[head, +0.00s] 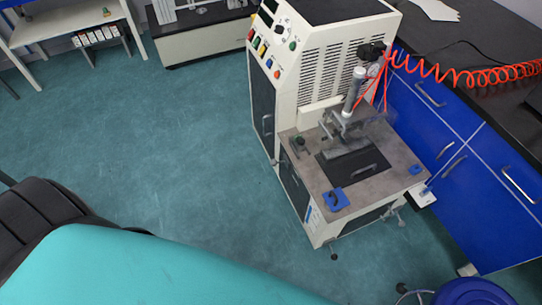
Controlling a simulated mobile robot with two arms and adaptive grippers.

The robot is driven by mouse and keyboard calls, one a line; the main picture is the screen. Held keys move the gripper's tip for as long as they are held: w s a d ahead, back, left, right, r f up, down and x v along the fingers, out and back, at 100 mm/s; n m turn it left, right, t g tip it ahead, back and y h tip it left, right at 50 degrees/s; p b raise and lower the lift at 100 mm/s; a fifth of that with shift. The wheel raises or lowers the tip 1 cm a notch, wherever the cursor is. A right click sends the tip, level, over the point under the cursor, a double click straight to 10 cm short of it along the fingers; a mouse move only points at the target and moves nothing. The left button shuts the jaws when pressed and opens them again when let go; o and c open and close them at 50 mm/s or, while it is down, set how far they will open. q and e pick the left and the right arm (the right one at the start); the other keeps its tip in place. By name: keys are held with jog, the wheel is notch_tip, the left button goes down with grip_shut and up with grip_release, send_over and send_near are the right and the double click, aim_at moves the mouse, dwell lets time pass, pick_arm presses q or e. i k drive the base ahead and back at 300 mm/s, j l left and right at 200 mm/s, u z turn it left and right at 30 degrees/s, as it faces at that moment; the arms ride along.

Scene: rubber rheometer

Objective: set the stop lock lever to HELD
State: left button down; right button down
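The rheometer (323,77) stands right of centre, a cream cabinet with a vented side and a sloped control panel (267,47) with coloured buttons. Its grey work table (366,194) carries a dark plate (350,164) with a handle, under a metal column (354,92). A small dark knob or lever (299,142) is at the table's left rear. I cannot tell which part is the stop lock lever, and no HELD marking is readable. Neither gripper is in view.
Blue cabinets (437,120) with a black worktop (483,58) stand close on the machine's right. A coiled orange hose (466,78) runs over the worktop. The green floor (180,140) left of the machine is open.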

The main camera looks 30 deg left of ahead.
aim_at(273, 163)
jog(key=u, duration=0.8)
jog(key=i+j+u, duration=0.1)
jog(key=j, duration=0.2)
jog(key=i+j, duration=0.1)
jog(key=j, duration=0.2)
jog(key=j+u, duration=0.05)
